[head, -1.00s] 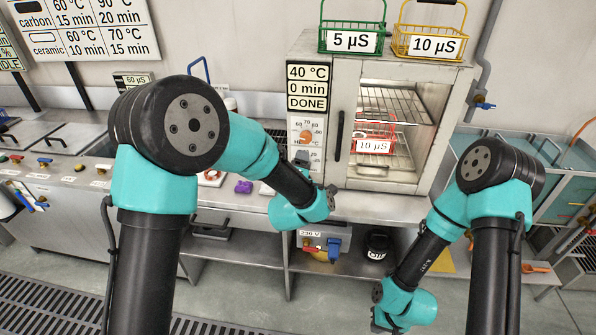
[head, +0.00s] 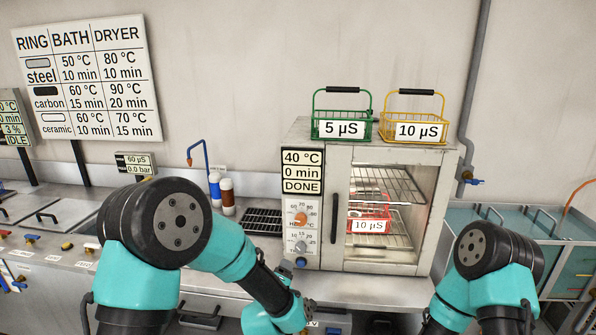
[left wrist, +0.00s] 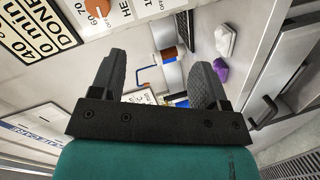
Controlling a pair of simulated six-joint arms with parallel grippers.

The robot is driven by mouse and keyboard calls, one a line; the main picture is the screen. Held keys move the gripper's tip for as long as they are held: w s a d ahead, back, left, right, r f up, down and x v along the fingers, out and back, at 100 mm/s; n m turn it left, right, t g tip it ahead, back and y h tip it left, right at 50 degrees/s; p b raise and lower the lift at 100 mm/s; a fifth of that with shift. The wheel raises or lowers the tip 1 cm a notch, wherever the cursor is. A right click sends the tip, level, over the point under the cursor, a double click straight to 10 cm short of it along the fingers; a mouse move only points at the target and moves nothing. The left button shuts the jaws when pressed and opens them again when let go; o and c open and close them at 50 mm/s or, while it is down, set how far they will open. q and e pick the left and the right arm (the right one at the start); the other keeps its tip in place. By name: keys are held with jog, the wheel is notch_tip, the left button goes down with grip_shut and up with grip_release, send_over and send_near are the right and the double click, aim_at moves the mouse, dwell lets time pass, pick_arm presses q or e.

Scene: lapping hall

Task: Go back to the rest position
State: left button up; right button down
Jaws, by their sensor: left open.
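My left arm (head: 225,255) reaches from the lower left toward the counter in front of the dryer (head: 319,240); its end is low in the head view. My left gripper (left wrist: 157,72) shows in the left wrist view with its two dark fingers wide apart and nothing between them. My right arm (head: 490,265) is at the lower right of the head view, pointing down; its gripper is below the picture edge.
Green 5 µS (head: 341,130) and yellow 10 µS (head: 419,131) baskets stand on top. Bottles (head: 228,196) stand to its left. A purple object (left wrist: 222,79) lies near a finger in the wrist view.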

pick_arm(q)
jog(key=s+a+f+m+g, duration=0.2)
jog(key=s+a+f+g, duration=0.15)
jog(key=f, duration=0.35)
jog(key=s+a+f+m+g, duration=0.2)
jog(key=a+f, duration=0.2)
jog(key=f, duration=0.2)
jog(key=s+a+f+m+g, duration=0.3)
jog(key=s+f, duration=0.4)
jog(key=s, duration=0.4)
jog(key=s+a+f+m+g+h, duration=0.1)
jog(key=s+a+f+m+g, duration=0.1)
jog(key=s+a+f+g, duration=0.4)
jog(key=s+a+f, duration=0.1)
jog(key=s+f, duration=0.1)
jog(key=s, duration=0.3)
jog(key=shift+s+m+h, duration=0.2)
jog(key=shift+m+h, duration=0.1)
jog(key=shift+m, duration=0.1)
jog(key=shift+f, duration=0.1)
